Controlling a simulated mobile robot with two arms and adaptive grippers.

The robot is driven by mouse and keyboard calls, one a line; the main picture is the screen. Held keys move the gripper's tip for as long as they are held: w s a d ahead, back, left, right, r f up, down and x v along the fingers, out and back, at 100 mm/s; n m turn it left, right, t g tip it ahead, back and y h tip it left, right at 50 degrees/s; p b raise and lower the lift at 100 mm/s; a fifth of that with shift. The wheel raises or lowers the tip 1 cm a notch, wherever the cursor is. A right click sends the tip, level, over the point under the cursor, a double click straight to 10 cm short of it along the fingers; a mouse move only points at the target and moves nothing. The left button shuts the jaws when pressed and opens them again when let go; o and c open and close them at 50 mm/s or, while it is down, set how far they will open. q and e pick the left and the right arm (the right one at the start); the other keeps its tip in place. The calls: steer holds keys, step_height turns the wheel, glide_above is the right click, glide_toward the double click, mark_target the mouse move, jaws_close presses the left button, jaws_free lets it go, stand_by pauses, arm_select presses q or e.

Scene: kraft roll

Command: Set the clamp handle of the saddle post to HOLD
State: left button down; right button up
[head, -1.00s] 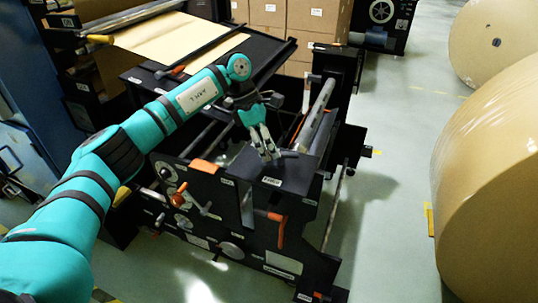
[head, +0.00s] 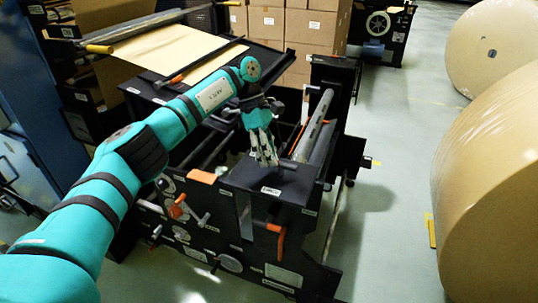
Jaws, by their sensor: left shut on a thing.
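My left gripper (head: 266,157) reaches down over the flat black top (head: 300,187) of the machine's near corner, its fingers shut on a small dark part there. This part looks like the clamp handle of the saddle post, but the fingers cover most of it. I cannot read whether it stands at HOLD, as the white label (head: 270,190) on the top is too small. My right gripper is not in view.
An orange lever (head: 281,243) hangs on the machine's front, and an orange knob (head: 178,206) sits left of it. A grey roller (head: 318,128) lies behind the gripper. Large kraft rolls (head: 496,190) stand at the right, with clear floor between.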

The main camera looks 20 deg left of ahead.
arm_select(q)
steer(key=shift+r, duration=0.1)
steer(key=c, duration=1.2)
jaws_free()
steer(key=v, duration=0.7)
steer(key=shift+w+a+r, duration=0.1)
steer(key=shift+a+r, duration=0.05)
steer(key=shift+r, duration=0.05)
steer(key=shift+f, duration=0.1)
